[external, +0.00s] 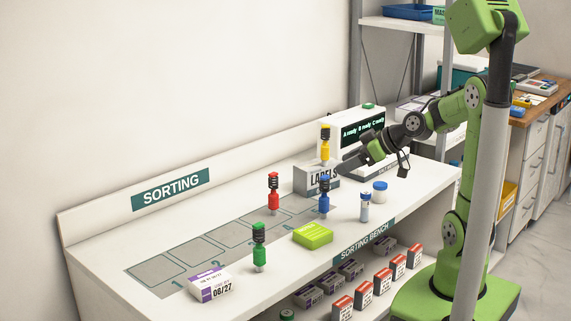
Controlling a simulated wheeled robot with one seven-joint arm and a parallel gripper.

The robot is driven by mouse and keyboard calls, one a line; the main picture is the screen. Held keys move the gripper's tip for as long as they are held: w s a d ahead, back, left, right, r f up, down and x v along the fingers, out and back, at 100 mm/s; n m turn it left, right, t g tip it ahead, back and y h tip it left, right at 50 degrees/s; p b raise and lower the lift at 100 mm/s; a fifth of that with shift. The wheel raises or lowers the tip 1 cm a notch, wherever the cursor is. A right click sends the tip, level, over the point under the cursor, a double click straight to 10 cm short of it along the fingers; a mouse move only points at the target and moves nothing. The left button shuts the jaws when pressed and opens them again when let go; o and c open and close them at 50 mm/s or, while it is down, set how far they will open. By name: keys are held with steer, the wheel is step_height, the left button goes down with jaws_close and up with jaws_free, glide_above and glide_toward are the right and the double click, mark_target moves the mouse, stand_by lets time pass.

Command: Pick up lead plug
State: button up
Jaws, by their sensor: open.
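Several upright plugs with ribbed dark upper parts stand at the sorting bench (100,251). A red plug (273,191) stands near the marked squares, a green plug (259,243) stands nearer the front left, and a blue plug (324,194) stands in front of the LABELS box (303,180). A yellow plug (325,147) is at the top of that box. The picture does not show which is the lead plug. My gripper (341,168) is open, reaching in from the right above the bench, close to the blue and yellow plugs. Nothing shows between its fingers, which are small here.
A lime-green box (312,235), a white-and-purple box (209,284), a small vial (364,207) and a blue-lidded jar (380,191) are on the bench. A display unit (362,137) stands behind my gripper. The marked squares at left (193,250) are mostly clear.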

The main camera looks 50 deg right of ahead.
steer(key=w+d+f+m+t+b, duration=0.1)
steer(key=w+d+f+t+b, duration=0.1)
steer(key=w+d+t, duration=0.3)
steer(key=m+t+h+b, duration=0.1)
steer(key=m+t+h, duration=0.1)
steer(key=m+h, duration=0.2)
glide_toward(326, 130)
steer(key=shift+t, duration=0.3)
steer(key=w+p, duration=0.2)
steer(key=w, duration=0.1)
steer(key=w+p, duration=0.2)
steer(key=w, duration=0.2)
steer(key=w+d+f+p, duration=0.1)
steer(key=w, duration=0.3)
steer(key=shift+w+p, duration=0.1)
steer(key=shift+p, duration=0.3)
jaws_close()
